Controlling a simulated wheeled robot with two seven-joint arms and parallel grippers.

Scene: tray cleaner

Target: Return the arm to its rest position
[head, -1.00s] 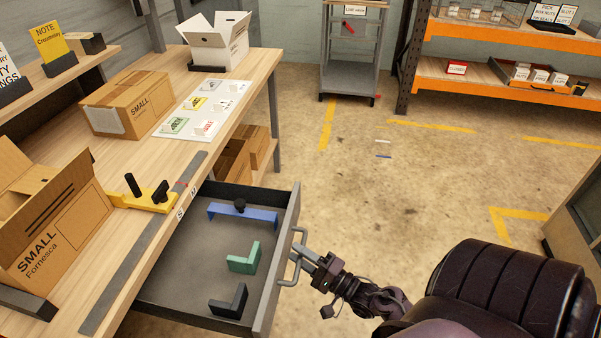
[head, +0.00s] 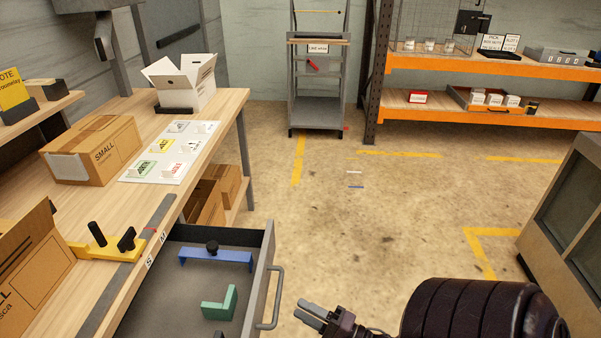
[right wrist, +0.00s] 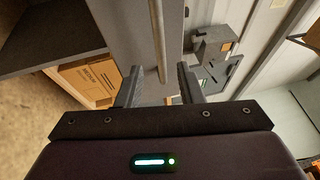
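My right gripper (head: 312,311) is at the bottom of the head view, just right of the drawer handle (head: 274,300) and apart from it. In the right wrist view its two fingers (right wrist: 159,75) stand apart, with nothing held between them. A light bar, which may be the handle, shows beyond the gap. My dark right arm fills the bottom right of the head view. The grey drawer (head: 160,290) stands pulled out from the workbench. It holds a blue bracket (head: 215,256) and a green L-shaped block (head: 220,304). My left gripper does not show.
The workbench (head: 110,210) carries a yellow fixture (head: 100,250), cardboard boxes (head: 95,150) and a sheet of pictures (head: 170,150). A grey cabinet (head: 560,215) stands at right. The floor between is clear. A cart (head: 318,112) and orange shelving (head: 480,114) stand behind.

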